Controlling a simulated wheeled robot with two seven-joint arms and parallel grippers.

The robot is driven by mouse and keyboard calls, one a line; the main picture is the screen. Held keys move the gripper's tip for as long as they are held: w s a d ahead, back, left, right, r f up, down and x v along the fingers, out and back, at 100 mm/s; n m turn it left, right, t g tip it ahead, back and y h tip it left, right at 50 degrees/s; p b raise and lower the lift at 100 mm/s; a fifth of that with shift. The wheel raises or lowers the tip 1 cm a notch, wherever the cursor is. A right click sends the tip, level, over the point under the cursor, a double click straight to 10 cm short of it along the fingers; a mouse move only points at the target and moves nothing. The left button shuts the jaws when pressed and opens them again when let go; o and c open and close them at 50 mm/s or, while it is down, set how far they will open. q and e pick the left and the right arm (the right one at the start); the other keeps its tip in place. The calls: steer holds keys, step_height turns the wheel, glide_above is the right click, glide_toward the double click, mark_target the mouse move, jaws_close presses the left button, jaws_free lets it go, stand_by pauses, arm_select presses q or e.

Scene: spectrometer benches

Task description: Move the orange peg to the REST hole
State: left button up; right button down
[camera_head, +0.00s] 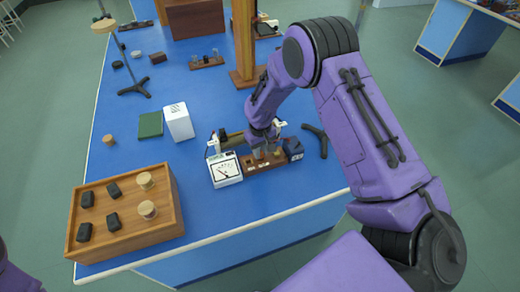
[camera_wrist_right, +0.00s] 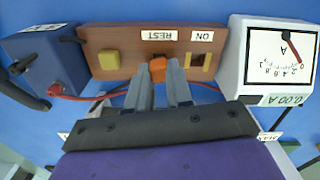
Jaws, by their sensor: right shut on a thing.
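The orange peg (camera_wrist_right: 158,70) shows in the right wrist view between the fingertips of my right gripper (camera_wrist_right: 162,82), which is shut on it. The peg is beside the REST label (camera_wrist_right: 159,35) on a brown wooden board (camera_wrist_right: 130,42). I cannot tell whether its lower end sits in a hole. The ON label (camera_wrist_right: 203,36) is to the right of it, with a brass-edged slot (camera_wrist_right: 200,62) below. In the head view my right gripper (camera_head: 263,150) points down over the board (camera_head: 275,162) and hides most of the peg. My left gripper is out of view.
A white meter (camera_head: 226,170) stands left of the board and a dark blue box (camera_head: 293,149) right of it. A yellow block (camera_wrist_right: 109,60) is on the board. A red wire (camera_wrist_right: 85,98) runs nearby. A wooden tray (camera_head: 130,240) stands front left; a white box (camera_head: 178,122) is behind.

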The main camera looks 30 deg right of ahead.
steer(key=shift+f, duration=0.3)
steer(key=c, duration=0.9)
jaws_free()
steer(key=shift+c, duration=0.2)
step_height(320, 180, up, 10)
steer(key=shift+f+b, duration=0.25)
steer(key=shift+b, duration=0.8)
steer(key=shift+r, duration=0.55)
